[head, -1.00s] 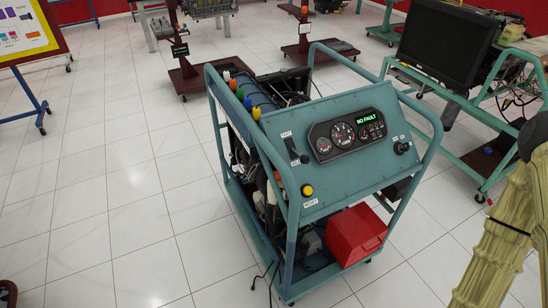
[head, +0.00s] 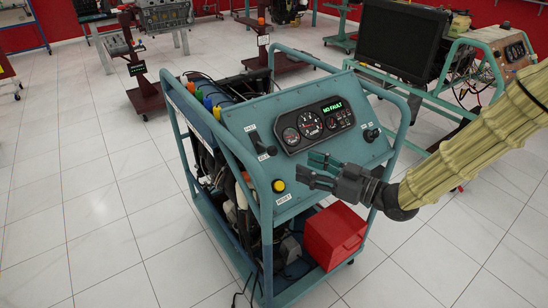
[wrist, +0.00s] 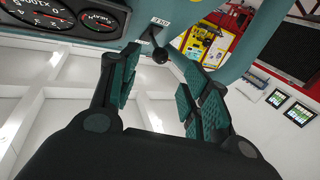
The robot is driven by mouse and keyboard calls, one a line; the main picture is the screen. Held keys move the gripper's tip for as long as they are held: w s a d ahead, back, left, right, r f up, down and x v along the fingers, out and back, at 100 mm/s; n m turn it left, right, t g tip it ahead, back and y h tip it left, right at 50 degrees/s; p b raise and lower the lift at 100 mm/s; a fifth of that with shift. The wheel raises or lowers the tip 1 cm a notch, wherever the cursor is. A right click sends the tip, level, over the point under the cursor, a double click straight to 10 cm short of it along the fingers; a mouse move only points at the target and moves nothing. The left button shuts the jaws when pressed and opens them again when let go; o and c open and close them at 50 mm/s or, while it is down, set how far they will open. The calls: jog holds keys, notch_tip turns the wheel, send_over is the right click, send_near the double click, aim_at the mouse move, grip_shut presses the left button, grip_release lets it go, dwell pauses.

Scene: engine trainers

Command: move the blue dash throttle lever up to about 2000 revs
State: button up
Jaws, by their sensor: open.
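The dash throttle lever (head: 256,140) sits on the sloped blue dash panel, left of the gauges. It looks black rather than blue, with small labels above and below it. In the wrist view its round black knob (wrist: 160,56) shows between my fingertips, beyond them and untouched. My gripper (head: 306,171) is open and empty in front of the panel, to the right of and below the lever. The rev gauge (head: 310,125) is in the black cluster; its reading is too small to tell. In the wrist view a large gauge (wrist: 38,14) is partly cut off.
A green "NO FAULT" display (head: 331,106) is lit above the gauges. A yellow button (head: 279,186) is at the panel's lower left and a black knob (head: 371,134) at its right. Blue frame tubes (head: 229,157) flank the panel. A red box (head: 333,238) sits below.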

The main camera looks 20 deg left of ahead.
aim_at(277, 152)
jog(key=shift+n+g, duration=0.3)
jog(key=x, duration=0.3)
jog(key=p+x, duration=0.1)
jog(key=x, duration=0.3)
jog(key=r+p+x, duration=0.1)
jog(key=x, duration=0.3)
grip_shut()
